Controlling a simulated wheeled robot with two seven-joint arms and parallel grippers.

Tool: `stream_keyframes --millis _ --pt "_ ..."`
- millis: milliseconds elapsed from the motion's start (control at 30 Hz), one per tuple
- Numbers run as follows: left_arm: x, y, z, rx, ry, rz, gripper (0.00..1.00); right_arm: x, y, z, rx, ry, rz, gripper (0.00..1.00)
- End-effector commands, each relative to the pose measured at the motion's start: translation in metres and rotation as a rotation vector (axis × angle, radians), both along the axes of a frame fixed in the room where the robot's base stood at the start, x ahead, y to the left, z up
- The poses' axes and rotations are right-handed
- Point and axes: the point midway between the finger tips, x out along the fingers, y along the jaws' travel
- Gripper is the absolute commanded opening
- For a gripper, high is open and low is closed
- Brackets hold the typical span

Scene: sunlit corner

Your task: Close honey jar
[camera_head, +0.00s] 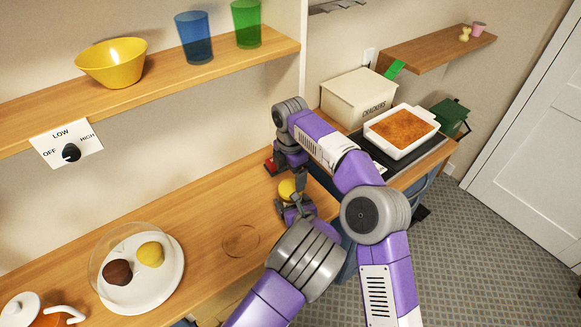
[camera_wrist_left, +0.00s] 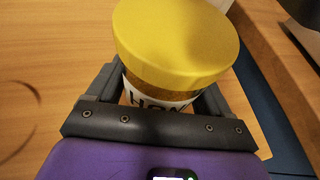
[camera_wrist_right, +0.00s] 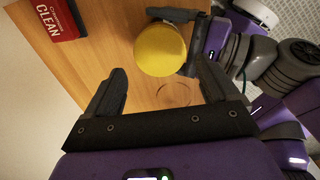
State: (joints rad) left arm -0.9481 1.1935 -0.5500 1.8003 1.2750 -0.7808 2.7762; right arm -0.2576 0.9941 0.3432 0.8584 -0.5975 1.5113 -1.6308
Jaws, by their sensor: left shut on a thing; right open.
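The honey jar (camera_wrist_left: 160,92) has a wide yellow lid (camera_wrist_left: 175,40) on top, an amber band below it and a white label with dark letters. The lid also shows in the head view (camera_head: 289,189) and the right wrist view (camera_wrist_right: 160,50). My left gripper (camera_head: 296,208) is shut around the jar's body, below the lid. My right gripper (camera_wrist_right: 163,80) is open and empty, with the lid beyond its fingertips and not between them. In the head view it is partly hidden by my arm. Whether the lid is tight cannot be told.
The wooden counter (camera_head: 205,218) bears a faint ring mark (camera_head: 240,241) and a white plate (camera_head: 170,285) with two round items under a clear dome. A red box (camera_wrist_right: 57,18) stands near the jar. A cracker box (camera_head: 352,98) and baking dish (camera_head: 432,137) are farther right.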

Motion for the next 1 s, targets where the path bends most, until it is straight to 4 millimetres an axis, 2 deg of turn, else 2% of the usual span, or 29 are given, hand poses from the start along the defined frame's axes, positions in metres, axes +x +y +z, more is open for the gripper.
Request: stream_keyframes --millis 100,300,700,767,1000 --pt "0.0 0.0 0.0 0.0 -0.001 0.0 0.0 0.0 -0.001 -0.021 -0.001 0.003 0.0 0.87" --pt "0.0 0.0 0.0 0.0 -0.001 0.0 0.0 0.0 -0.001 -0.045 0.0 0.002 -0.001 0.87" --pt "0.0 0.0 0.001 0.0 -0.001 0.0 0.0 0.0 0.0 -0.053 0.001 -0.001 -0.001 0.87" --pt "0.0 0.0 0.001 0.0 -0.001 0.0 0.0 0.0 0.0 -0.053 0.001 -0.001 -0.001 0.81" --pt "0.0 0.0 0.001 0.0 -0.001 0.0 0.0 0.0 0.0 -0.052 0.001 -0.001 -0.001 0.44"
